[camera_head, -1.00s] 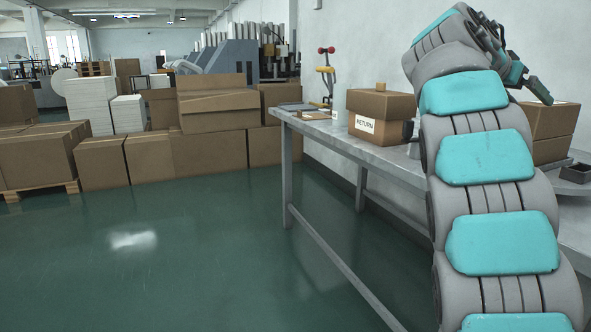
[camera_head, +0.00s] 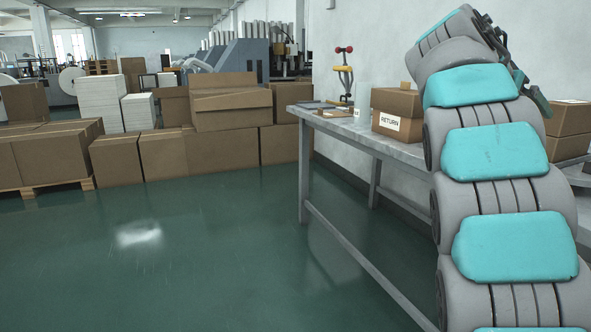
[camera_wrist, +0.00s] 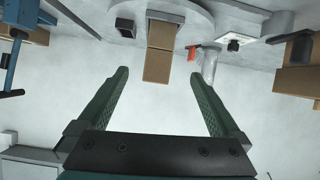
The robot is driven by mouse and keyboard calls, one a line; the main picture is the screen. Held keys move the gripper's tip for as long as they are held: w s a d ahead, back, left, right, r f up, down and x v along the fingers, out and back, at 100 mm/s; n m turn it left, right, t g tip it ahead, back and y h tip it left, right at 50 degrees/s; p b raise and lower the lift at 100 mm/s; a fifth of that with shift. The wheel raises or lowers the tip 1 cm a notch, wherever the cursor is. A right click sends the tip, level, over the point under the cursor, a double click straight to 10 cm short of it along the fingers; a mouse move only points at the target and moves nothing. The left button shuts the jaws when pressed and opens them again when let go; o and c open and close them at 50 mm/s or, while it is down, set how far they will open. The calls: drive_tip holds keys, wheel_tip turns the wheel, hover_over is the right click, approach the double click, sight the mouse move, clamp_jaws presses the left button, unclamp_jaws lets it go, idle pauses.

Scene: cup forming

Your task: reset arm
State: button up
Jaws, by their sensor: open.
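My arm rises along the right side of the head view and bends over at the top, above the table (camera_head: 345,125). My gripper (camera_head: 540,102) shows there only in part, behind the arm's upper end. In the wrist view my gripper (camera_wrist: 158,76) has its two green fingers spread wide apart.
A RETURN box (camera_head: 397,125) and a red-and-yellow hand tool (camera_head: 344,72) stand on the table. More cartons (camera_head: 568,120) are at right, partly behind the arm. Stacked cartons (camera_head: 230,105) line the back. The green floor (camera_head: 200,250) is clear.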

drive_tip(key=s+a+f+n+g+y, duration=0.1)
drive_tip(key=s+a+f+n+y, duration=0.1)
drive_tip(key=s+a+f, duration=0.4)
drive_tip(key=s+a+f+n+g+y+p, duration=0.1)
drive_tip(key=s+a+f+n+y, duration=0.25)
drive_tip(key=f, duration=0.55)
drive_tip(key=s+a+f+n+g+y, duration=0.1)
drive_tip(key=s+a+f+n, duration=0.1)
drive_tip(key=s+a+f, duration=0.4)
drive_tip(key=s+a+f+n+g+y, duration=0.1)
drive_tip(key=s+a+f, duration=0.4)
drive_tip(key=s, duration=0.3)
drive_tip(key=s+a+f+n+g+y+p, duration=0.1)
drive_tip(key=s+a+f+n+y, duration=0.1)
drive_tip(key=s+a+f, duration=0.3)
drive_tip(key=s+a+f+n+g+y, duration=0.1)
drive_tip(key=s+a+f+n+y, duration=0.1)
drive_tip(key=s+a+f, duration=0.3)
drive_tip(key=s+f, duration=0.4)
drive_tip(key=s, duration=0.2)
drive_tip(key=shift+s+g, duration=0.3)
drive_tip(key=shift+g, duration=0.1)
